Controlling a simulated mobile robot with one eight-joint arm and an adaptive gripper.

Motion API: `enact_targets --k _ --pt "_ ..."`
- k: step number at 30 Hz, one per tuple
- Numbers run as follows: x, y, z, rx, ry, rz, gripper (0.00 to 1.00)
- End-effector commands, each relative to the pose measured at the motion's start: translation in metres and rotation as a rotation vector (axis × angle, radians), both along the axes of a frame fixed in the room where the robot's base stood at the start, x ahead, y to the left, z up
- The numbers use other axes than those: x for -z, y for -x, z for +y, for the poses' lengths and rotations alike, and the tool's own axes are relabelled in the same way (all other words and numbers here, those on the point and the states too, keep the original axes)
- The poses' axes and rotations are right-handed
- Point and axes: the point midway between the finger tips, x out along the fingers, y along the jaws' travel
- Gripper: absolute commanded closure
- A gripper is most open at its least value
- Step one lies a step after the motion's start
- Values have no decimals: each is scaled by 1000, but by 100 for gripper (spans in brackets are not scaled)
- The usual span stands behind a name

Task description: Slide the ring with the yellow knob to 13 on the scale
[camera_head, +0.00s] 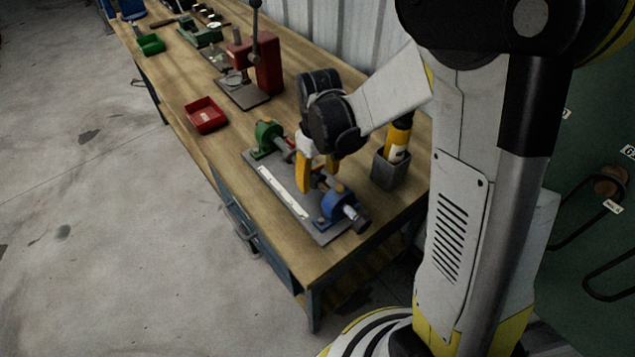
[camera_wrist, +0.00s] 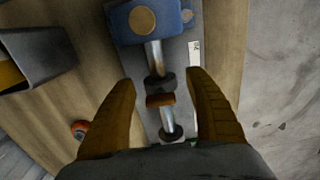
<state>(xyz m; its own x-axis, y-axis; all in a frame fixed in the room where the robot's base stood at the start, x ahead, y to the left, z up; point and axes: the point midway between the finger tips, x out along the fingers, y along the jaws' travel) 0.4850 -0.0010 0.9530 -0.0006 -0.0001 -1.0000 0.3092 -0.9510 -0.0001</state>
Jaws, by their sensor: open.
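A grey fixture plate (camera_head: 270,186) lies on the bench, with a green end block (camera_head: 268,137) and a blue end block (camera_head: 335,204). A metal rod (camera_wrist: 154,58) runs from the blue block (camera_wrist: 165,18). On the rod are a dark ring (camera_wrist: 160,84), an orange-brown ring (camera_wrist: 160,100) beside it, and another dark ring (camera_wrist: 171,134) nearer my gripper's palm. I cannot make out which carries the yellow knob. The white scale strip (camera_head: 283,191) lies along the plate, its numbers unreadable. My gripper (camera_wrist: 166,82) is open, fingers either side of the rod, apart from the rings; it also shows in the head view (camera_head: 317,186).
A grey holder (camera_head: 390,170) with a yellow-and-black bottle stands right of the fixture. A red tray (camera_head: 205,115) and a red press (camera_head: 258,68) stand farther back. A small red-orange object (camera_wrist: 80,128) shows left of my fingers. The bench's front edge is close to the plate.

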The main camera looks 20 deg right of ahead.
Motion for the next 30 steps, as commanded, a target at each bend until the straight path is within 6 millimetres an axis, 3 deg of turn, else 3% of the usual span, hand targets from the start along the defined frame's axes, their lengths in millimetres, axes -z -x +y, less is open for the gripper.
enact_targets --k 4,13,14,18,20,26,30 --pt "13 0 0 0 0 0 37" --pt "15 0 0 0 0 0 37" --pt "15 0 0 0 0 0 42" --pt "15 0 0 0 0 0 85" --pt "15 0 0 0 0 0 100" --pt "15 -3 1 0 0 -1 100" --pt "15 -21 7 -1 0 -1 100"
